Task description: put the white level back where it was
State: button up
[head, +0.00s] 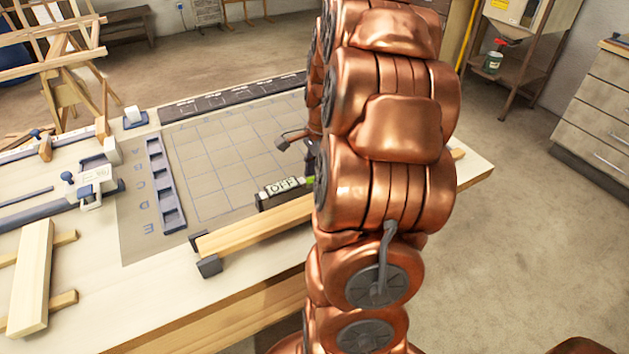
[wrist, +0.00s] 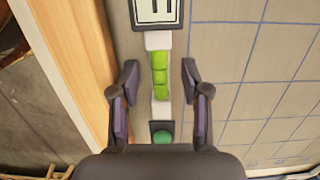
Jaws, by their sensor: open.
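In the wrist view, a narrow bar with white sections and a green segmented middle (wrist: 159,72) runs between my fingers; it looks like the level. A dark-framed display (wrist: 157,12) is at its far end and a dark block with a green button (wrist: 162,137) at its near end. My gripper (wrist: 160,78) is open, one finger on each side of the bar, with gaps on both sides. In the head view, the display reads OFF (head: 283,186) beside a wooden lath (head: 255,226); my arm hides most of the bar.
A gridded grey mat (head: 226,150) covers much of the workbench. A blue compartment strip (head: 166,187) lies on its left, with a dark strip (head: 235,97) at the back. Clamps (head: 92,184) and another lath (head: 33,275) lie at left. The wooden edge (wrist: 75,65) runs close beside my left finger.

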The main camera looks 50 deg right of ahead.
notch_tip(320, 180, up, 10)
jog(key=d+b, duration=0.1)
jog(key=s+a+n, duration=0.1)
jog(key=a+n, duration=0.2)
jog(key=a, duration=0.3)
jog(key=s+a+f+n, duration=0.1)
jog(key=a+n, duration=0.2)
jog(key=a, duration=0.3)
jog(key=s+a+n+g, duration=0.1)
jog(key=a+n, duration=0.3)
jog(key=a, duration=0.2)
jog(key=shift+s+f, duration=0.2)
jog(key=shift+s, duration=0.2)
jog(key=s+a+f+n+g+h, duration=0.1)
jog(key=s+a+f+n, duration=0.4)
jog(key=s+a+n, duration=0.6)
jog(key=shift+s+f+n, duration=0.2)
jog(key=shift+s+n, duration=0.2)
jog(key=shift+s, duration=0.8)
jog(key=shift+r, duration=0.1)
notch_tip(320, 180, up, 7)
jog(key=p, duration=0.7)
